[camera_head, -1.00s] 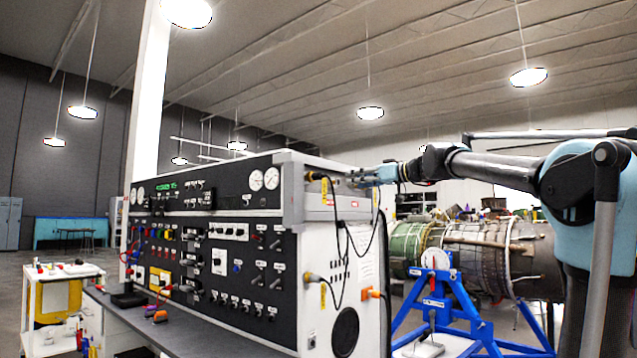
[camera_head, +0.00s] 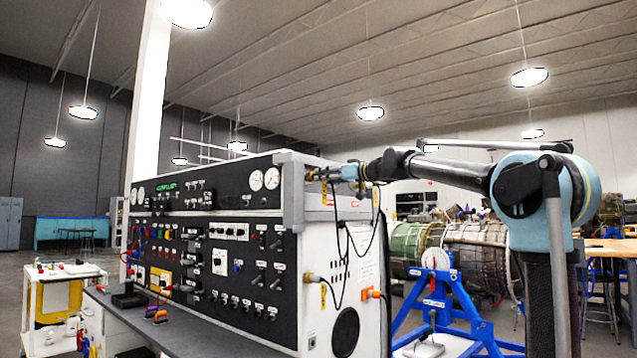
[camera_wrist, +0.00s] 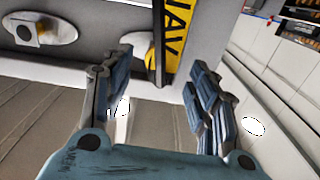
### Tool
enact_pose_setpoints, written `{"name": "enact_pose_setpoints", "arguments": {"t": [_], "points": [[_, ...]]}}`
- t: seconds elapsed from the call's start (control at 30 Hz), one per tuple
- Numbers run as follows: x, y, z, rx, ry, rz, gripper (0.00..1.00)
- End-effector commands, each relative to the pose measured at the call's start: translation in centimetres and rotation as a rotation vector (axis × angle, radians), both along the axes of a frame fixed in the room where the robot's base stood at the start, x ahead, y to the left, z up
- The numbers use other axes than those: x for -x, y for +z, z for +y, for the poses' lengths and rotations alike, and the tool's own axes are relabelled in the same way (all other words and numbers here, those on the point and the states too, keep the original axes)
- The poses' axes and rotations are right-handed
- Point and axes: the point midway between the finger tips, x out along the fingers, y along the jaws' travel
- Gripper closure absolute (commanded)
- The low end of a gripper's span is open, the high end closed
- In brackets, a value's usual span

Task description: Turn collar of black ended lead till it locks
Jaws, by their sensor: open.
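My gripper (camera_head: 328,172) is at the upper part of the console's white side panel, close to the top lead's end. In the wrist view my gripper (camera_wrist: 152,78) has its fingers spread apart. Between and beyond them is a yellow tag (camera_wrist: 180,38) with black letters that read like "NAV". A black and yellow piece (camera_wrist: 151,62) lies beside the tag, apart from the fingers. In the head view a black lead (camera_head: 346,245) hangs down the side panel. The top lead's collar is largely hidden behind my gripper, and I cannot tell whether it is seated.
The test console (camera_head: 225,240) stands on a grey bench. A lower plug (camera_head: 311,277) and an orange plug (camera_head: 374,293) are on its side panel. A blue stand (camera_head: 440,300) holds an engine to the right. A white cart (camera_head: 62,300) is at the left.

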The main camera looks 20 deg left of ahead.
Motion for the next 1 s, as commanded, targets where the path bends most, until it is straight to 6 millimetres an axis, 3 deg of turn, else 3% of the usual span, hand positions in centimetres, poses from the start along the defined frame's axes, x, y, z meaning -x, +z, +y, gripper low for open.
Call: {"name": "enact_pose_setpoints", "arguments": {"t": [0.1,0.3,0.73,0.93,1.0], "points": [[-0.7,0.0,1.8,0.000,0.001,0.000,0.46],[-1.5,0.0,3.6,0.000,0.000,0.000,0.46],[-1.8,0.0,4.2,0.000,-0.001,0.000,0.46],[-1.8,0.0,4.2,0.000,-0.001,0.000,0.91],[-1.8,0.0,4.2,0.000,-0.001,0.000,0.91]]}}
